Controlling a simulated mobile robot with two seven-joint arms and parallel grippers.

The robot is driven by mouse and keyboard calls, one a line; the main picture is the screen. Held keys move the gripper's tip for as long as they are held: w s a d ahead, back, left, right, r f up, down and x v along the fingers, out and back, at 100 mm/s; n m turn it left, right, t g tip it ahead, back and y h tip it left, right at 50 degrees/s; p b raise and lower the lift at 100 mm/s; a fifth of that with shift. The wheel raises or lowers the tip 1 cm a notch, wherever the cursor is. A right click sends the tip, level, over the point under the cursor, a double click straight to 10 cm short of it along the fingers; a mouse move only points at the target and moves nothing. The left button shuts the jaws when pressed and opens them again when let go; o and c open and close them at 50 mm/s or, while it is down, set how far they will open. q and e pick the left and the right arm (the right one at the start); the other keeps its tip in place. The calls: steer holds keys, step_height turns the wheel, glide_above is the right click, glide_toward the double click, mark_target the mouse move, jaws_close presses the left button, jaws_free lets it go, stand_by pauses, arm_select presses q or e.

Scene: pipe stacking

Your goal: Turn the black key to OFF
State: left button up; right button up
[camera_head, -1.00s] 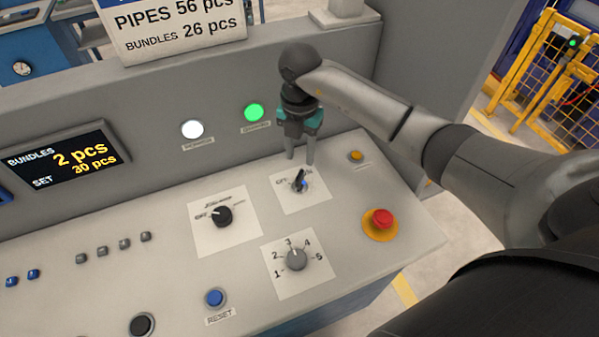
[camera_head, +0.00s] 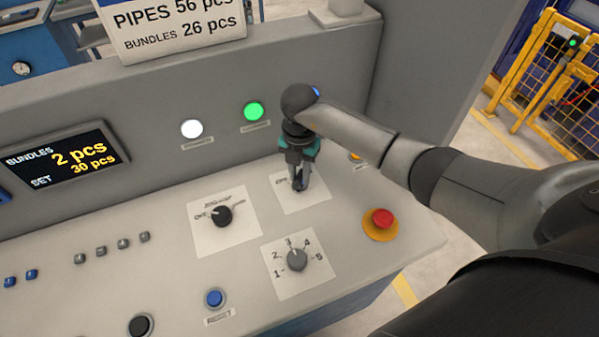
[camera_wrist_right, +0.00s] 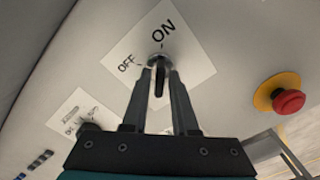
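The black key (camera_wrist_right: 159,84) sits in a round switch on a white label plate (camera_wrist_right: 116,50) marked OFF and ON. In the head view my fingers mostly hide the key. My right gripper (camera_head: 299,187) is down at the switch. In the wrist view its two fingers (camera_wrist_right: 161,78) stand on either side of the key, with a narrow gap showing beside it, so it looks open around the key. Whether a fingertip touches the key cannot be told. My left gripper is not in view.
A red emergency button (camera_head: 382,218) on a yellow base is to the right. A black selector knob (camera_head: 221,216) is to the left, and a grey numbered dial (camera_head: 297,258) is in front. A green lamp (camera_head: 254,111) and a white lamp (camera_head: 192,129) are lit on the wall behind.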

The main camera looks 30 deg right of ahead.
jaws_close()
stand_by(0.5)
steer(key=n, duration=0.3)
steer(key=shift+d+b, duration=0.1)
steer(key=shift+b, duration=0.3)
steer(key=n+b, duration=0.1)
steer(key=n, duration=0.3)
steer(key=shift+n, duration=0.3)
steer(key=n+b, duration=0.2)
steer(key=n, duration=0.2)
steer(key=shift+n, duration=0.3)
steer(key=n+b, duration=0.2)
steer(key=n, duration=0.3)
steer(key=shift+n+b, duration=0.3)
steer(key=shift+b, duration=0.05)
steer(key=shift+r, duration=0.1)
steer(key=shift+w, duration=0.1)
